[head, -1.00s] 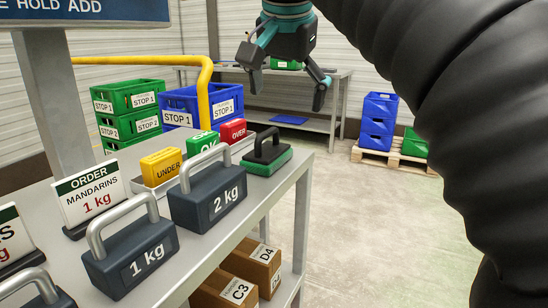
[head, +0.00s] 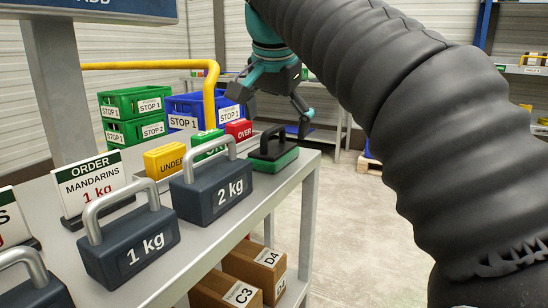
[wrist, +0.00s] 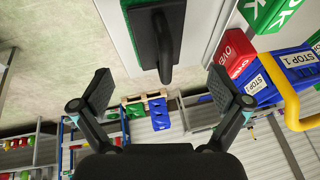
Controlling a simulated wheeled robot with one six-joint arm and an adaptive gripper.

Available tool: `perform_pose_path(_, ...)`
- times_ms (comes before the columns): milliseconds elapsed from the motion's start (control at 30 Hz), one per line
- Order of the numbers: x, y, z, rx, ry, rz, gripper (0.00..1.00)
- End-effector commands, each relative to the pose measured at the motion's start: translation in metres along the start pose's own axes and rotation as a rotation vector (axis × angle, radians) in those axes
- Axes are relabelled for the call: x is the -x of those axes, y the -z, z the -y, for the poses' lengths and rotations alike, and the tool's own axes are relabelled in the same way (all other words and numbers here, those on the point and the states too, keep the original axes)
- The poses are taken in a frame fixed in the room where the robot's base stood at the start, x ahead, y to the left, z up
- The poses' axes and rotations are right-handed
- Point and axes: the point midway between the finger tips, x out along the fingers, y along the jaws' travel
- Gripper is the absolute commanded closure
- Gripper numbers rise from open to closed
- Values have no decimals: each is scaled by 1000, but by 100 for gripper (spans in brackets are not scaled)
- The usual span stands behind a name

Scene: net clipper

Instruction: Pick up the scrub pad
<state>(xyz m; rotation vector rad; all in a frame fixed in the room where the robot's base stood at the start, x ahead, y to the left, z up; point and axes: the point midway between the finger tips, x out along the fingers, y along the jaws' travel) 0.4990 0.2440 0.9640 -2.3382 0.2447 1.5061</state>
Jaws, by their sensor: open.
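The scrub pad (head: 273,160) has a green pad under a black body with a black loop handle. It lies at the far right corner of the grey table (head: 228,242). In the wrist view the scrub pad (wrist: 158,33) is at the top centre, with its handle toward my gripper. My gripper (head: 277,118) is open and empty, just above and behind the pad. In the wrist view my gripper's two fingers (wrist: 161,92) are spread wide on either side of the handle's line, apart from it.
Yellow UNDER (head: 165,161), green (head: 208,143) and red OVER (head: 239,130) blocks stand left of the pad. The 2 kg weight (head: 211,188) and 1 kg weight (head: 130,242) stand nearer on the table. Green crates (head: 133,116) are behind. Open floor lies to the right.

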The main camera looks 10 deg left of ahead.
Motion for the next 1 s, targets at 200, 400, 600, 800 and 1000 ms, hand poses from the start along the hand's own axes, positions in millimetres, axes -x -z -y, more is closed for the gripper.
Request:
perform_pose_path(200, -25, -1, -3, 0, -2, 1, 1)
perform_pose_path(400, -49, -1, -4, 1, -1, 0, 1)
perform_pose_path(600, -50, 0, -3, 1, 0, 0, 1)
perform_pose_path(800, -50, 0, -3, 1, 0, 0, 39)
perform_pose_path(1000, -50, 0, -3, 1, 0, 0, 70)
